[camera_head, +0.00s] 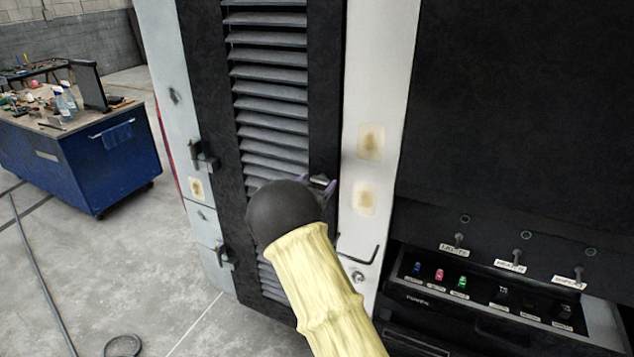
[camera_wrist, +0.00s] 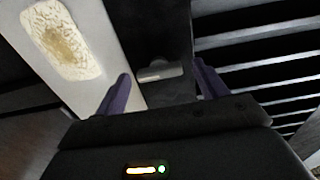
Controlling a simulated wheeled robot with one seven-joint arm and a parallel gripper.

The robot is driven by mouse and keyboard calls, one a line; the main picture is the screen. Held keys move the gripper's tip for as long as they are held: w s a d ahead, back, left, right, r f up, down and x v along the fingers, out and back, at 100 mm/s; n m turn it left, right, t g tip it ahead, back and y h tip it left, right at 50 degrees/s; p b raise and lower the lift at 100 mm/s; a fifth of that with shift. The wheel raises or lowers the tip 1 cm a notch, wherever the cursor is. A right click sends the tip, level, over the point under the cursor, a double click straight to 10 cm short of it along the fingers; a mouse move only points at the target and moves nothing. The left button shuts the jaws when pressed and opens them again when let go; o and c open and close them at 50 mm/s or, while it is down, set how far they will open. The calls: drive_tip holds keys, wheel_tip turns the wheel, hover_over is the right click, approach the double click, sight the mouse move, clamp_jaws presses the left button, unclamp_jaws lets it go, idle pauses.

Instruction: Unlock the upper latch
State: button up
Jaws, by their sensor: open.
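A small grey metal latch (camera_wrist: 160,73) sits on the black door frame in the wrist view, between my gripper's two purple fingers. My gripper (camera_wrist: 161,88) is open, one finger on each side of the latch, and the jaws do not close on it. In the head view, the latch (camera_head: 319,180) shows just past the dark round end of my arm, at the right edge of the black louvred door (camera_head: 268,77). My gripper (camera_head: 317,187) is largely hidden there by my arm. Whether the fingers touch the latch, I cannot tell.
Two dark fittings, one upper (camera_head: 204,157) and one lower (camera_head: 221,256), sit along the door's left edge. A switch drawer (camera_head: 440,300) projects at lower right. A blue workbench (camera_head: 100,160) stands far left.

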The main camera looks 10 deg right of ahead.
drive_tip(key=c, duration=1)
drive_tip(key=shift+f+m+b, duration=0.15)
drive_tip(key=shift+m+b, duration=0.25)
drive_tip(key=shift+b, duration=0.6)
drive_tip(key=m+b, duration=0.2)
drive_tip(key=b, duration=0.2)
drive_tip(key=shift+f, duration=0.15)
drive_tip(key=shift+s+d+m+b, duration=0.1)
drive_tip(key=shift+m+b, duration=7.5)
drive_tip(key=shift+b, duration=2.25)
